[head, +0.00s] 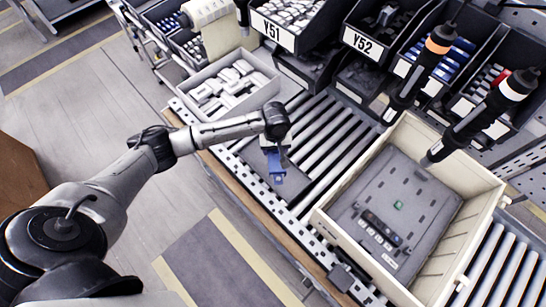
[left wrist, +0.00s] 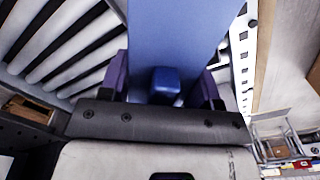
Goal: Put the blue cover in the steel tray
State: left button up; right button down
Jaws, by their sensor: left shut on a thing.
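My left gripper (head: 275,152) points down over the near-left part of the roller conveyor. It is shut on the blue cover (head: 278,172), which hangs below it. In the left wrist view the blue cover (left wrist: 180,32) fills the upper middle, with a small blue block between the purple fingers of the gripper (left wrist: 164,88). A flat dark grey plate (head: 254,157) lies by the rollers beside and under the gripper; I cannot tell whether it is the steel tray. I cannot tell if the cover touches it. My right gripper is not in view.
A cream crate (head: 488,180) holding a grey housing (head: 400,200) stands on the rollers at right. A grey box (head: 190,82) of white parts is behind my left arm. Dark bins line the back. Two screwdrivers (head: 420,68) hang over the crate. Bare rollers (head: 325,140) lie between.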

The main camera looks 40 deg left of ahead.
pick_arm(q)
jog(key=shift+s+d+f+n, duration=0.15)
jog(key=shift+d+f+n, duration=0.05)
jog(key=shift+d+n, duration=0.8)
jog(key=shift+s+d+f+n, duration=0.1)
jog(key=shift+d+f+n, duration=0.05)
jog(key=shift+f+n, duration=0.2)
jog(key=shift+n, duration=0.35)
notch_tip(320, 180, down, 5)
jog(key=shift+r+b, duration=0.1)
jog(key=shift+b, duration=0.65)
jog(key=shift+f+b, duration=0.55)
jog(key=shift+f, duration=1.85)
jog(key=o, duration=1)
jog(key=shift+f, duration=0.1)
jog(key=shift+o, duration=0.2)
